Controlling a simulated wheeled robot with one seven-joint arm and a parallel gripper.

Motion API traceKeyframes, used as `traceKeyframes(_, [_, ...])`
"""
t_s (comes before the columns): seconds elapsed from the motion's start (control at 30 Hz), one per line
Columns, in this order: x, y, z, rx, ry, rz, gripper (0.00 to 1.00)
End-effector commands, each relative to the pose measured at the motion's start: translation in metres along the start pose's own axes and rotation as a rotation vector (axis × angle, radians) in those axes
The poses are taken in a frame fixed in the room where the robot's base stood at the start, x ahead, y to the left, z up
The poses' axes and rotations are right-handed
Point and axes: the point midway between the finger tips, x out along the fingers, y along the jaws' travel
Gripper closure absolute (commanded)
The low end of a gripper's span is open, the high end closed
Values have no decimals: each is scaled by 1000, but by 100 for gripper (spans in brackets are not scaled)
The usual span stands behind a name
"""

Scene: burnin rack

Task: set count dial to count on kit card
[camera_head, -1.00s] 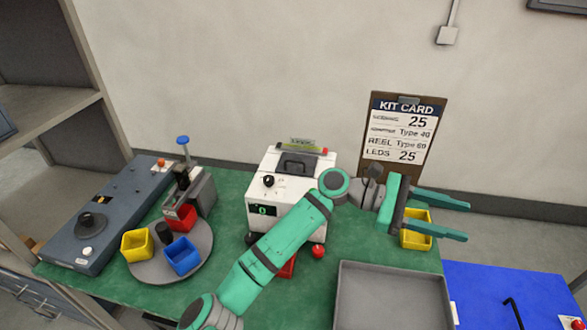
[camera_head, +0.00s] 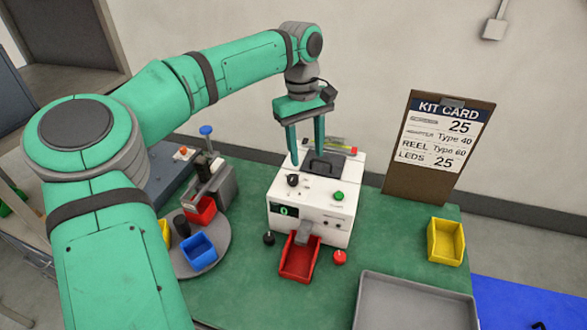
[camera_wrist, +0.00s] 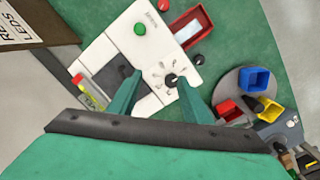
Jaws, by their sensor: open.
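The white counting machine (camera_head: 312,212) stands on the green bench, its small display (camera_head: 285,211) reading 0. The count dial is a black knob (camera_head: 293,180) on its top; in the wrist view the dial (camera_wrist: 171,79) has marks around it. My gripper (camera_head: 307,161) is open and empty, pointing down above the machine's top. In the wrist view my gripper (camera_wrist: 154,77) has its right fingertip beside the dial, with the left one over the dark part. The gap to the top is unclear. The kit card (camera_head: 437,140) reads 25, Type 40, REEL Type 60, LEDS 25.
A green button (camera_head: 339,196) sits near the dial. A red bin (camera_head: 299,259) stands below the machine's chute, with a red knob (camera_head: 340,257) beside it. A turntable with bins (camera_head: 216,256) is left, a yellow bin (camera_head: 446,241) right, a grey tray (camera_head: 414,307) in front.

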Motion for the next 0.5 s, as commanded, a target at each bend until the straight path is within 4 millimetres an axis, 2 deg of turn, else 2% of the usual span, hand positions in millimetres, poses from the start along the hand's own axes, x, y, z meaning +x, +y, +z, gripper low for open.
traceKeyframes(0.1, [-19,-19,-15,-8,51,-44,55])
traceKeyframes(0.23, [-21,-28,-21,-9,68,-64,55])
traceKeyframes(0.37, [-8,-29,-22,-9,68,-65,55])
traceKeyframes(0.5, [15,-30,-23,-10,66,-64,55])
